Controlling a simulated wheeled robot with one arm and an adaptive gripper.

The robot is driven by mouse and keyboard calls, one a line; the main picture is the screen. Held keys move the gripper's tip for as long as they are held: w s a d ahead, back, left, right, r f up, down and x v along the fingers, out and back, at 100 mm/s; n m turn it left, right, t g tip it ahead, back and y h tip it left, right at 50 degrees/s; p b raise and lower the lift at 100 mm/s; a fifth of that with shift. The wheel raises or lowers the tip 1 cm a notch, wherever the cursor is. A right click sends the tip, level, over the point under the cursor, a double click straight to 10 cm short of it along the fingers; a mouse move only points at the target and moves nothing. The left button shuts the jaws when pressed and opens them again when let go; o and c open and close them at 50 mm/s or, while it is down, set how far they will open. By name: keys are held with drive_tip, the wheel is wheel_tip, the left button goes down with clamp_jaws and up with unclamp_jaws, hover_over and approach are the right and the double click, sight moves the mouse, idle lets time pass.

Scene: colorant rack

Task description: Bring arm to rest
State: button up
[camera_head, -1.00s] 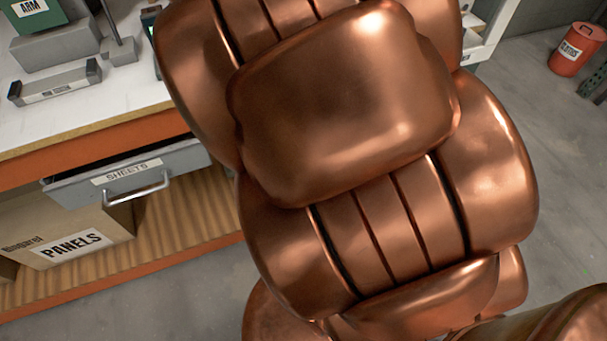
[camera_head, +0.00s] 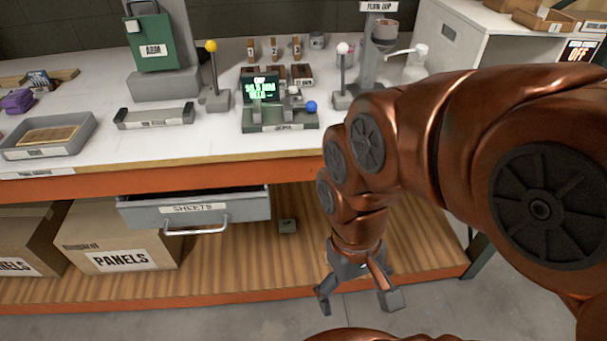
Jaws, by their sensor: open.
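My arm (camera_head: 440,140) is copper-coloured and bends from the right side of the picture in front of the workbench. My gripper (camera_head: 358,297) hangs down at its end, below the bench top and in front of the lower wooden shelf. Its two grey fingers are spread apart with nothing between them.
The white bench top (camera_head: 215,150) holds a green box (camera_head: 150,45), a device with a lit screen (camera_head: 262,87), and a grey tray (camera_head: 50,135). The SHEETS drawer (camera_head: 195,212) is pulled partly open left of my gripper. A PANELS carton (camera_head: 120,245) stands below. Floor shows in front.

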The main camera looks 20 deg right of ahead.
drive_tip(key=s+p+v, duration=0.2)
drive_tip(key=p+v, duration=0.9)
drive_tip(key=v, duration=0.1)
drive_tip(key=shift+r+t+p, duration=0.3)
